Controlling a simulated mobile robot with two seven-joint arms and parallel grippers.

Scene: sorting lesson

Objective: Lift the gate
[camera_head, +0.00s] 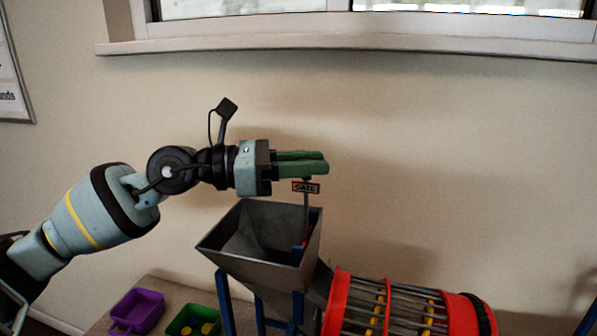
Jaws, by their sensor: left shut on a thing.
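The gate shows as a thin upright rod with a small red-framed sign reading GATE (306,187), above the right side of the grey metal hopper (262,240). My left gripper (318,162) reaches in from the left, level, with green fingers shut on the top of the gate just above the sign. The fingers hide the gripped part. The gate's lower end is hidden by the hopper's wall. My right gripper is not in view.
A barred drum with red rings (341,300) adjoins the hopper at the lower right. Blue legs (223,300) hold the hopper. A purple bin (138,312) and a green bin (193,320) with yellow pieces stand at the lower left. Wall and window sill (300,46) lie behind.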

